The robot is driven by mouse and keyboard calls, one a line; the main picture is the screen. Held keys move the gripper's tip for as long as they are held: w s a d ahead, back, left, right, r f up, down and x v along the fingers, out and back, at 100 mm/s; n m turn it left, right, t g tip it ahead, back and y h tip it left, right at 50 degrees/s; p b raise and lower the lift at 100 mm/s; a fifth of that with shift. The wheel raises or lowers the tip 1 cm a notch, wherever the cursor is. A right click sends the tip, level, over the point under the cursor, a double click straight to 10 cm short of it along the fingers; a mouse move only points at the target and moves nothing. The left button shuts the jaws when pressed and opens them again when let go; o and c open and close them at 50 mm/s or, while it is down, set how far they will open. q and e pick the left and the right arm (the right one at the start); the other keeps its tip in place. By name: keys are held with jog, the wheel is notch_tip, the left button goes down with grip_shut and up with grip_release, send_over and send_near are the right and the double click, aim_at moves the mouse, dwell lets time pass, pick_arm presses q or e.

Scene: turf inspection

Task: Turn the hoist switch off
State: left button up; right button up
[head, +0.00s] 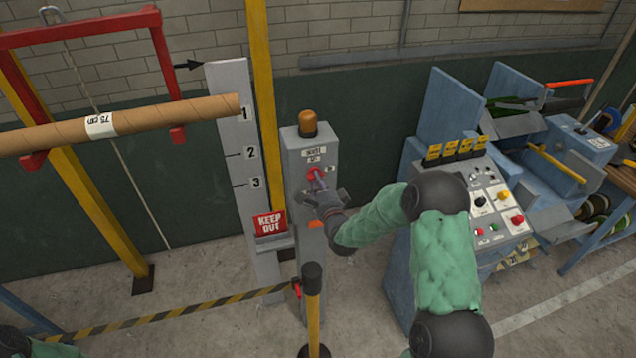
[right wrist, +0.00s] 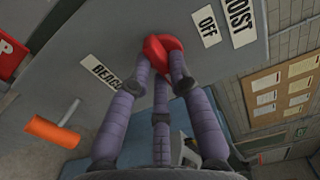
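The hoist switch is a red knob (head: 314,174) on the front of a grey post (head: 300,150). In the right wrist view the red knob (right wrist: 160,50) shows beside the labels OFF (right wrist: 207,27) and HOIST (right wrist: 240,20). My right gripper (head: 318,182) reaches the knob from the front. In the wrist view its purple-grey fingertips (right wrist: 160,75) close in around the knob and appear to touch it. The fingers partly hide the knob, so I cannot tell which way it points. My left gripper is out of view.
An orange beacon (head: 308,124) tops the post. A cardboard tube (head: 120,125) hangs in a red frame. A striped barrier (head: 180,312) crosses below. A control console (head: 490,200) stands right.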

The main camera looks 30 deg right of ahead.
grip_shut()
jog(key=shift+d+r+n+b, duration=0.1)
jog(key=shift+n+b, duration=4.35)
jog(key=shift+b, duration=0.55)
jog(key=shift+d+r+n+b, duration=0.1)
jog(key=shift+n+b, duration=4.35)
jog(key=shift+b, duration=0.55)
jog(key=o, duration=0.9)
grip_release()
jog(key=shift+s, duration=0.15)
